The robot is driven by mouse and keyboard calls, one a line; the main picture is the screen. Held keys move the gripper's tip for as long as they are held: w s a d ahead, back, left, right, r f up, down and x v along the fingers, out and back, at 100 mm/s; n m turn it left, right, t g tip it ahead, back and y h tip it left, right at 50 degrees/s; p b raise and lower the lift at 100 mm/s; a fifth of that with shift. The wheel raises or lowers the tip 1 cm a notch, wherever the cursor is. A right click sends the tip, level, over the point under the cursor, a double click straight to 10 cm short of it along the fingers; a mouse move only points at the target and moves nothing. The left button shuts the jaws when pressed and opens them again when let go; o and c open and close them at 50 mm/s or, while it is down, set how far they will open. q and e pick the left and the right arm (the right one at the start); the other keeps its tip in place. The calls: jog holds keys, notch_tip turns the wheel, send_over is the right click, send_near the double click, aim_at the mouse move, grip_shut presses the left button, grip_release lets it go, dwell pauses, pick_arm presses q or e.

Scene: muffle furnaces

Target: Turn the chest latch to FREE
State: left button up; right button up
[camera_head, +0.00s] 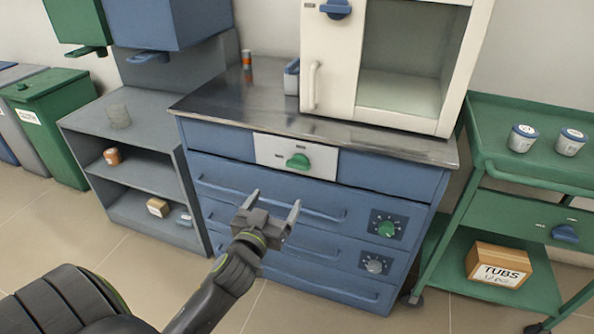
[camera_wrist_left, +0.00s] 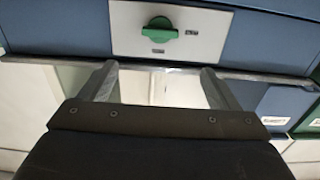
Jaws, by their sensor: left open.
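The chest latch is a green knob (camera_head: 298,161) on a white plate (camera_head: 268,150) at the top front of the blue drawer chest (camera_head: 222,142). It also shows in the left wrist view as a green knob (camera_wrist_left: 158,29) at the top, with small dark labels beside and below it. The labels are too small to read. My left gripper (camera_head: 273,199) is open and empty, in front of the chest and below the latch in the head view. Its two fingers (camera_wrist_left: 160,82) are apart and do not touch the knob. My right gripper is not in view.
A white cabinet with a glass front (camera_head: 405,60) stands on the metal top. Green (camera_head: 386,229) and grey (camera_head: 374,266) dials sit lower right on the chest. A green cart (camera_head: 530,174) stands right, a grey shelf (camera_head: 85,118) left. Drawer handles (camera_head: 330,215) protrude near my left gripper.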

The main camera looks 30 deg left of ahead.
aim_at(297, 166)
pick_arm(q)
jog(key=x, duration=1.3)
jog(key=shift+w+b, duration=0.35)
jog(key=shift+b, duration=0.05)
jog(key=shift+c, duration=0.2)
jog(key=c, duration=0.9)
